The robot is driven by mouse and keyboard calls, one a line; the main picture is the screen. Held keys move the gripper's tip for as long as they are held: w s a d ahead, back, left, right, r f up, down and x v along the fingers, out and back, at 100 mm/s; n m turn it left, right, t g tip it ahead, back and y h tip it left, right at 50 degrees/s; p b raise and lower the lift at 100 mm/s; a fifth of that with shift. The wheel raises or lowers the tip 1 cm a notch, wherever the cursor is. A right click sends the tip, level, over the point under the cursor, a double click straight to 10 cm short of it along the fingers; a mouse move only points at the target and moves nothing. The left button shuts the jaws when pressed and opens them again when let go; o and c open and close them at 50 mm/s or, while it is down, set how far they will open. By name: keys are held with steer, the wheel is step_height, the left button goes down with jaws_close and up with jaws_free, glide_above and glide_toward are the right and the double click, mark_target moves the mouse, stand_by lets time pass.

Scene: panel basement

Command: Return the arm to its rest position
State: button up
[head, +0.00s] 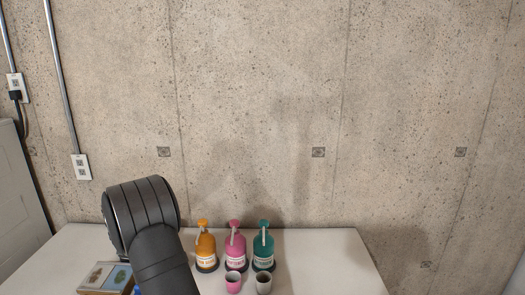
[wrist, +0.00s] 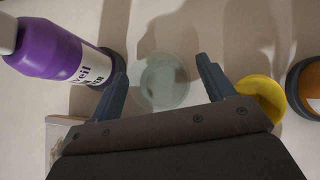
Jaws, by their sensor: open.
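My gripper (wrist: 162,70) is open in the wrist view, its two dark fingers spread apart with nothing gripped. A pale, see-through round cup (wrist: 165,88) lies beyond and between the fingertips; I cannot tell how far below them it is. In the head view my black arm rises at the lower left over the table, and the gripper itself is out of sight there.
The white table (head: 330,262) stands against a concrete wall. Orange (head: 206,247), pink (head: 236,250) and teal (head: 263,248) pump bottles stand beside my arm, with a pink cup (head: 233,283) and a grey cup (head: 264,284) in front. The wrist view shows a purple bottle (wrist: 50,50) and yellow cup (wrist: 262,97).

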steer(key=shift+x, duration=1.2)
steer(key=shift+s+r, duration=0.1)
steer(key=shift+r, duration=1.65)
steer(key=shift+f, duration=0.1)
